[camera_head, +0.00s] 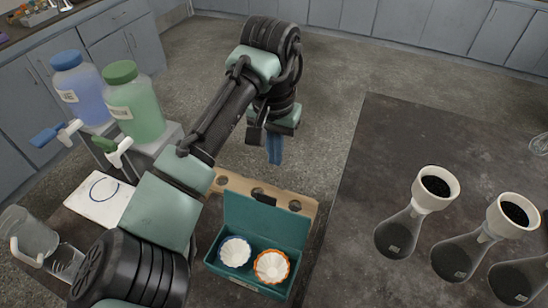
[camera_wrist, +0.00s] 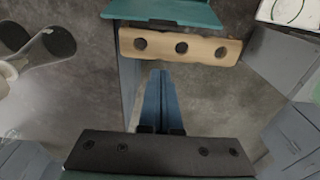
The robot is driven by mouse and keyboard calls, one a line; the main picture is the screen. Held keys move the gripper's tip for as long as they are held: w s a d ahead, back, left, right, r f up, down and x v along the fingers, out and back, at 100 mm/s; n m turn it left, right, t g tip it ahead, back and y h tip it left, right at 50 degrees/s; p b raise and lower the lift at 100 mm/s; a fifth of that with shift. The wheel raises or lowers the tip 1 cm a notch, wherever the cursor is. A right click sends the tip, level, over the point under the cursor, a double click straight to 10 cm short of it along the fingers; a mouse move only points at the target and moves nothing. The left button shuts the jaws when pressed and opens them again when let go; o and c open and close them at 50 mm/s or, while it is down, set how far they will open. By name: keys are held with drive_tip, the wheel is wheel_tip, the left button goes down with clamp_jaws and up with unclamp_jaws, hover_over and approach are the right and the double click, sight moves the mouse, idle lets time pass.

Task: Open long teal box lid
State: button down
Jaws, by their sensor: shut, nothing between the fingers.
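The long teal box (camera_head: 246,281) sits at the bottom middle of the head view. Its lid (camera_head: 262,220) is raised and stands up along the back edge, so the inside shows. Inside are a white fluted cup with a blue rim (camera_head: 235,252) and one with an orange rim (camera_head: 271,266). In the wrist view the teal lid (camera_wrist: 165,12) shows at the top edge. My gripper (camera_head: 274,160) is beyond the box, apart from the lid, with its blue fingers pointing down. The fingers (camera_wrist: 161,75) are together and empty in the wrist view.
A wooden rack with holes (camera_head: 230,182) stands just behind the box, between it and my gripper. Blue (camera_head: 82,88) and green (camera_head: 135,107) bottles with taps stand at left. Flasks with black-filled funnels (camera_head: 405,225) stand on the right table. Open floor lies below my gripper.

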sight(264, 217)
drive_tip(key=s+a+f+p, duration=0.1)
drive_tip(key=s+f+p, duration=0.1)
drive_tip(key=f, duration=0.4)
drive_tip(key=shift+s+f, duration=0.4)
drive_tip(key=shift+s, duration=0.1)
